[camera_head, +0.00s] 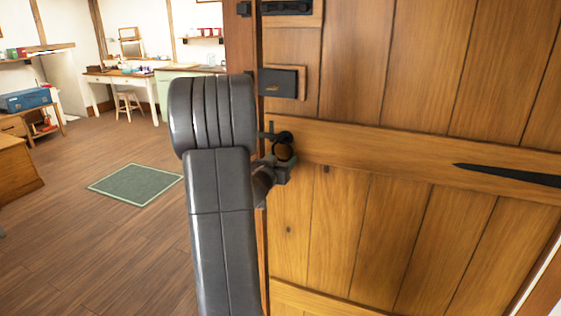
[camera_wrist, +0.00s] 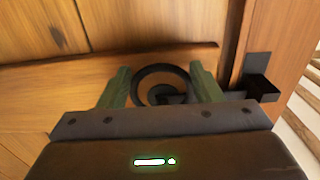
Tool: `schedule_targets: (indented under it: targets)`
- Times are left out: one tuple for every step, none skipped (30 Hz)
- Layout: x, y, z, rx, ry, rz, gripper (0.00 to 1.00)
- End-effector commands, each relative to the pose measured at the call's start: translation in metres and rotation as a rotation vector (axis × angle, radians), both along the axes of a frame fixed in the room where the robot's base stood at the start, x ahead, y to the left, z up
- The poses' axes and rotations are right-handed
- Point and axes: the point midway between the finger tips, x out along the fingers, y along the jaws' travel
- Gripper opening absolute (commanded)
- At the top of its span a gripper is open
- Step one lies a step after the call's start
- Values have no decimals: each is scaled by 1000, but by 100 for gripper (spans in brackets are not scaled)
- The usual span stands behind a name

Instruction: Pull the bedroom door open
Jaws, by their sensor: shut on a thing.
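The bedroom door (camera_head: 420,90) is made of upright wooden planks with cross boards and fills the right of the head view. Its dark ring handle (camera_head: 284,139) is near the door's left edge and also shows in the wrist view (camera_wrist: 160,68). My gripper (camera_head: 278,165) is at the handle, partly hidden behind my arm. In the wrist view, its two greenish fingers (camera_wrist: 161,78) stand on either side of the ring, shut on it. A dark latch catch (camera_wrist: 262,88) sits on the post beside the door edge. I cannot tell whether the door is ajar.
A dark lock box (camera_head: 280,83) is above the handle, and a black strap hinge (camera_head: 510,175) runs across the door's right side. Open wooden floor (camera_head: 120,240) with a green rug (camera_head: 137,186) lies left. A desk (camera_head: 115,78) and stool (camera_head: 128,98) stand at the back.

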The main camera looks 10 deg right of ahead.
Motion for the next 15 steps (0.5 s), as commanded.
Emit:
schedule_targets:
  targets:
    - [0,1,0,6,-5,0,18]
    - [1,1,0,11,-9,0,18]
    - [1,1,0,20,-15,0,18]
    - [1,2,0,28,-20,0,18]
    - [2,2,-1,38,-27,0,18]
    - [2,3,-1,54,-38,0,18]
    - [3,4,-1,67,-47,-1,18]
    - [3,5,-1,81,-56,-1,18]
    - [4,6,-1,102,-71,-1,18]
    - [5,7,-1,118,-82,-1,18]
    - [6,8,-1,137,-94,0,18]
    - [7,9,0,161,-111,-1,18]
    - [7,10,0,180,-125,-1,18]
    - [8,12,1,198,-137,0,18]
    - [9,13,1,223,-154,1,18]
